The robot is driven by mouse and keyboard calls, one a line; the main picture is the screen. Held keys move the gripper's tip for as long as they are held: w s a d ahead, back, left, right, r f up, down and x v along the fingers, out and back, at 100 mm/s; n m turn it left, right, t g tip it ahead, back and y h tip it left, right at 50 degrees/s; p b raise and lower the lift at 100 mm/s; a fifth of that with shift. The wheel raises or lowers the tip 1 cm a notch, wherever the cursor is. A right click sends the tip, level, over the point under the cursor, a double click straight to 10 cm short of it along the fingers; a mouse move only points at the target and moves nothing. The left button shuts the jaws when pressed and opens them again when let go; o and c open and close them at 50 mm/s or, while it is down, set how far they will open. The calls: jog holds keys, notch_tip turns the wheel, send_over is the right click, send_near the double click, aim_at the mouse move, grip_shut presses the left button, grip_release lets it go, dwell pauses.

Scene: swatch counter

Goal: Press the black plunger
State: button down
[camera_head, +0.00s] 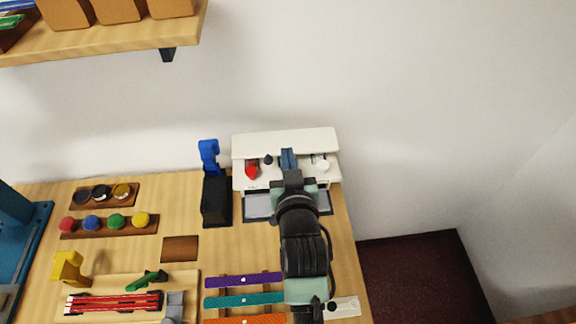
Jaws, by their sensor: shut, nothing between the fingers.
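A white machine (285,143) stands at the back right of the counter, with small coloured plungers on its front. A small dark plunger (268,159), which looks black, sits between a red plunger (252,171) and my gripper. A white plunger (322,165) is to the right. My gripper (288,159) is shut and empty, over the machine's front just right of the dark plunger. I cannot tell whether it touches anything. My wrist and arm hide part of the machine's front and tray.
A black box (216,200) and a blue object (209,157) stand left of the machine. Purple (243,280), teal (243,299) and orange (243,320) strips lie in front. Coloured knobs sit on a wooden rack (108,227). A shelf (100,42) hangs upper left.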

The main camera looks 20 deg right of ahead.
jog(key=shift+s+f, duration=0.1)
jog(key=shift+f, duration=1.9)
jog(key=shift+f, duration=0.1)
notch_tip(320, 180, down, 3)
jog(key=shift+r+b, duration=0.2)
jog(key=shift+b, duration=0.8)
notch_tip(320, 180, up, 5)
jog(key=p, duration=0.4)
jog(key=b+v, duration=0.3)
jog(key=v, duration=0.6)
jog(key=shift+s+f, duration=0.3)
jog(key=shift+s, duration=0.15)
jog(key=shift+a, duration=0.15)
